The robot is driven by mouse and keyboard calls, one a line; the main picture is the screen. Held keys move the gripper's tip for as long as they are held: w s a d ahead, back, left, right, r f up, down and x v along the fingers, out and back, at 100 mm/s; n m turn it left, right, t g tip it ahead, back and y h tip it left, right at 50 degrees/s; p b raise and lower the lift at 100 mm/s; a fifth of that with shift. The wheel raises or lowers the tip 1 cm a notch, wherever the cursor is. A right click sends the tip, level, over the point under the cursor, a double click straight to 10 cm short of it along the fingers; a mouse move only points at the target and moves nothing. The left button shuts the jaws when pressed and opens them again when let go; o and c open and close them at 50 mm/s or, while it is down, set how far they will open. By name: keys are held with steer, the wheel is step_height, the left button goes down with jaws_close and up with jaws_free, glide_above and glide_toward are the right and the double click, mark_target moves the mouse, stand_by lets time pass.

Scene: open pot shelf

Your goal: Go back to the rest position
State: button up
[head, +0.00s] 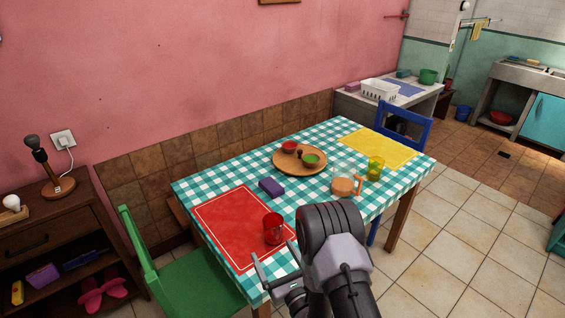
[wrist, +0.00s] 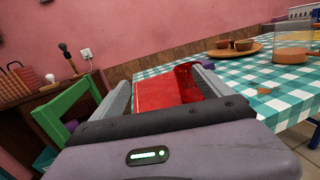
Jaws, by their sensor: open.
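My gripper (head: 276,274) is open and empty at the near edge of the table, in front of the red placemat (head: 228,215). In the wrist view the two jaws of my gripper (wrist: 163,88) stand wide apart, with the red placemat (wrist: 155,95) showing between them. A red cup (head: 273,229) stands upright on the placemat's near right part. It also shows in the wrist view (wrist: 186,82), beyond the right jaw, which hides part of it. The cup looks apart from the jaws. My arm hides part of the table's near right side in the head view.
A green chair (head: 190,283) stands left, a blue chair (head: 412,122) behind right.

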steer(key=s+a+r+n+g+y, duration=0.25)
steer(key=a+r+n+y, duration=0.2)
steer(key=r, duration=0.35)
steer(key=s+a+r+n+g+y, duration=0.1)
steer(key=a+r+n+g+y, duration=0.3)
steer(key=r, duration=0.4)
steer(key=s+a+r+n+g, duration=0.2)
steer(key=s+r+n+g, duration=0.3)
steer(key=s, duration=0.2)
steer(key=s+a+r+n+g, duration=0.1)
steer(key=s+r+n+g, duration=0.4)
steer(key=s, duration=0.3)
steer(key=s+d+f+n+g+h, duration=0.1)
steer(key=s+d+f+n+h, duration=0.1)
steer(key=s+d+n+h, duration=0.65)
steer(key=d+r+t+h, duration=0.1)
steer(key=d+t+h, duration=0.5)
steer(key=d, duration=0.9)
steer(key=shift+s+r, duration=0.2)
steer(key=shift+s, duration=0.05)
